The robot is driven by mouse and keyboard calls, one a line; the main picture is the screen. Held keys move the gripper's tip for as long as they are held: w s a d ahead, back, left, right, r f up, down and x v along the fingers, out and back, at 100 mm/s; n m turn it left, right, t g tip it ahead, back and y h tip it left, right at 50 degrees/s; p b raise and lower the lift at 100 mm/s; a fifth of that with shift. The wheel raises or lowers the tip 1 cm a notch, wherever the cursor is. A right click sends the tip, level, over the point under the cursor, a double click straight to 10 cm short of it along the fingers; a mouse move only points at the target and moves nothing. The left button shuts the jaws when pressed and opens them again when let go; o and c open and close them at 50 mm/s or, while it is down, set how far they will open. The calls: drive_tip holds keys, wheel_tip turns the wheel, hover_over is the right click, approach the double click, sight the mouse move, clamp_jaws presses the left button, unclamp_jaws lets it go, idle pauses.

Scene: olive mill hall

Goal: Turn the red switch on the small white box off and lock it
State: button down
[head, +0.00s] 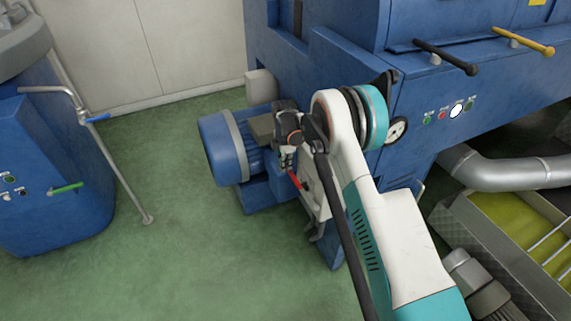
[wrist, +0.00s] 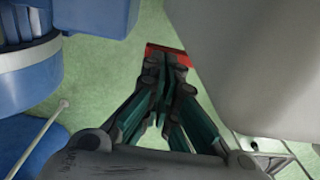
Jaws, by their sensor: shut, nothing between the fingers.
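The small white box (head: 314,205) is on the side of the blue machine in the head view, mostly hidden behind my arm. Its red switch (head: 296,180) shows as a short slanted red bar just below my gripper (head: 287,164). In the wrist view, part of the red switch (wrist: 181,57) shows beyond the fingertips of my gripper (wrist: 166,62), which cover its middle. The fingers are shut with nothing between them. They are at or very near the switch; I cannot tell whether they touch it. Any lock is hidden or too small to make out.
A blue motor (head: 222,148) stands just left of my gripper. The blue machine (head: 345,55) rises behind, with black (head: 445,57) and yellow (head: 523,40) levers. A blue tank (head: 50,170) stands at the left. Green floor (head: 180,255) is clear in front.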

drive_tip(key=shift+f, duration=0.4)
drive_tip(key=shift+f, duration=0.2)
idle(0.3)
